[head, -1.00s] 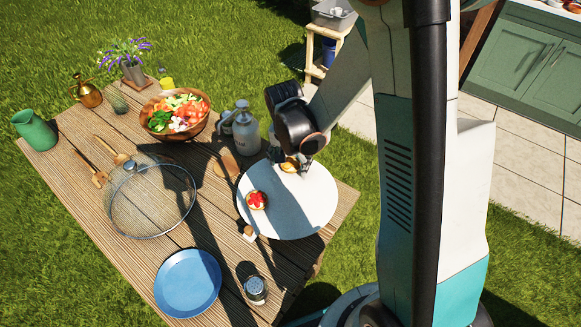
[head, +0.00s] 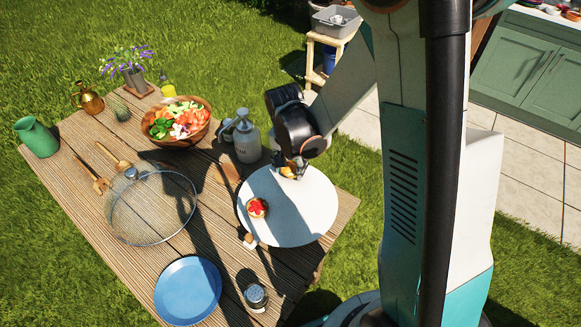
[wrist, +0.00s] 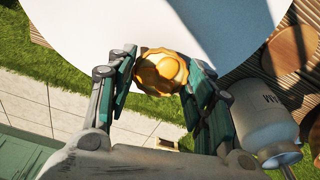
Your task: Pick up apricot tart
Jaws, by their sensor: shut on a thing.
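The apricot tart (wrist: 160,74) is a golden, fluted tart with orange fruit on top. In the wrist view it sits between the two green-padded fingers of my gripper (wrist: 161,88), which is shut on it. In the head view the tart (head: 287,172) shows small and partly hidden beneath my gripper (head: 293,168), over the far part of the round white board (head: 310,208). I cannot tell whether it touches the board. A tart with red fruit (head: 257,208) sits on the board's left side.
A wooden bowl of cut vegetables (head: 205,132), a mesh dome (head: 152,215), a blue plate (head: 188,290) and a glass jar (head: 256,296) stand on the slatted table (head: 75,205). A green jug (head: 38,138) is at the left.

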